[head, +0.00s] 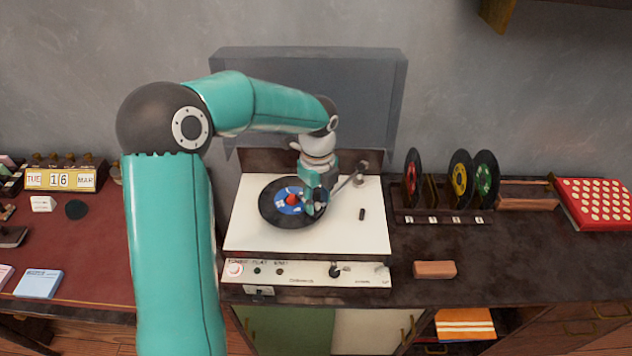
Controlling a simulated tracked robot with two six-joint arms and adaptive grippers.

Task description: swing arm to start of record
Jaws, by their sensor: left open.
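A white record player (245,238) stands on the dark cabinet with its clear lid (380,110) raised behind. A black record with a blue and red label (268,208) lies on its platter. The silver tonearm (345,184) runs from its pivot at the right rear down to the left, toward my left gripper. My left gripper (312,206) is open over the right part of the record, by the tonearm's front end. I cannot tell whether it touches the tonearm, since the fingers hide that end. My right gripper is not in view.
A rack with several coloured-label records (460,180) stands to the right. A brown block (434,269) lies in front of it, and a red polka-dot box (597,203) is at far right. A calendar (60,180) stands on the red table at left.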

